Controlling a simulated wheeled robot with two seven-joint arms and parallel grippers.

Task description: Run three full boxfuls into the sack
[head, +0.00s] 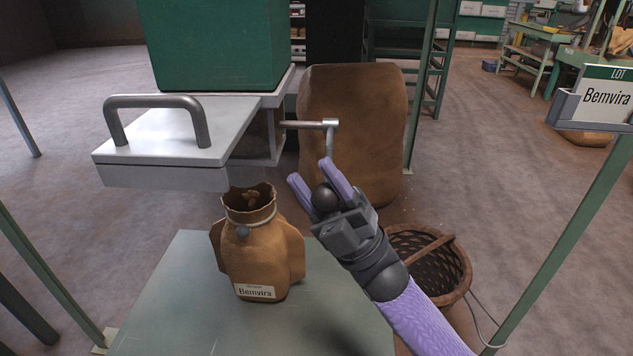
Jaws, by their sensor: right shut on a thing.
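The small brown sack (262,262) stands upright on a green-topped stand (180,300), its mouth open below the hopper's metal outlet; some nuts show in the mouth. Its label reads "Bemvira". The green hopper (215,40) is above, over a pale metal box (265,145) with a brown-looking window. A flat slide (175,135) with a grey bar handle (155,101) sticks out to the left. A crank (329,124) comes out of the box's right side, its arm hanging down. My right gripper (320,185) is shut on the crank's dark round knob (325,196). My left gripper is out of view.
A large brown sack (375,90) stands behind the crank. A wicker basket (445,270) is on the floor at lower right. A lot sign (605,97) reading "Bemvira" is on a green post at right. Green posts frame the stand; open floor lies left.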

